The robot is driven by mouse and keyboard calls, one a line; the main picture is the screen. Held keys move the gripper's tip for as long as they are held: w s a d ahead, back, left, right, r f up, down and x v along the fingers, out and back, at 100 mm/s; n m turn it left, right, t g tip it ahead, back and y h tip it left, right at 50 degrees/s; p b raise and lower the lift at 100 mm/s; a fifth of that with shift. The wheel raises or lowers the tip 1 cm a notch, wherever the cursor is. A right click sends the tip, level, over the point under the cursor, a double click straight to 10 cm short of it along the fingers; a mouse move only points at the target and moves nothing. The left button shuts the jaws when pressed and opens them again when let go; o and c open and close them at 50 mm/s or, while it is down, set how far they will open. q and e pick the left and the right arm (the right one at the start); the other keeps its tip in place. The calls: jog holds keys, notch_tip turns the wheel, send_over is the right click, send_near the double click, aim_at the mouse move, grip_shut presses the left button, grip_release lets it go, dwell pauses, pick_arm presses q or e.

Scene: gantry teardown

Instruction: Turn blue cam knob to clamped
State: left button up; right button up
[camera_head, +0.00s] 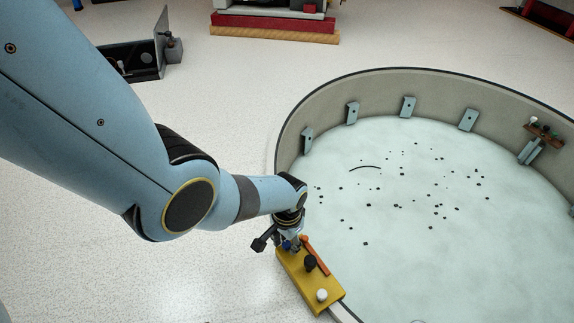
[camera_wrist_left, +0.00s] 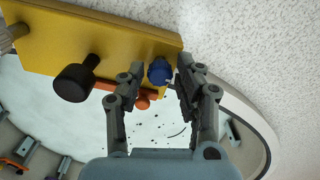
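The blue cam knob (camera_wrist_left: 159,71) sits on the yellow block near one end of it. In the head view the knob (camera_head: 287,245) is small and partly covered by my left gripper (camera_head: 291,240). In the left wrist view the fingers of my left gripper (camera_wrist_left: 160,82) are open, one on each side of the blue knob, with narrow gaps seeming to show beside it. Whether a finger touches it I cannot tell. The yellow block (camera_head: 297,276) is on the rim of the round pit. My right gripper is not in view.
A black knob (camera_wrist_left: 74,83) stands on the same block, close to the left finger. An orange lever (camera_head: 314,254) runs along the block's pit side, and a white knob (camera_head: 322,295) is at its near end. The round pit wall (camera_head: 335,97) curves away to the right.

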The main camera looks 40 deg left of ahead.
aim_at(287, 243)
pick_arm(q)
jog(key=shift+o, duration=0.8)
jog(key=shift+r, duration=0.1)
notch_tip(287, 243, up, 12)
dwell(0.5)
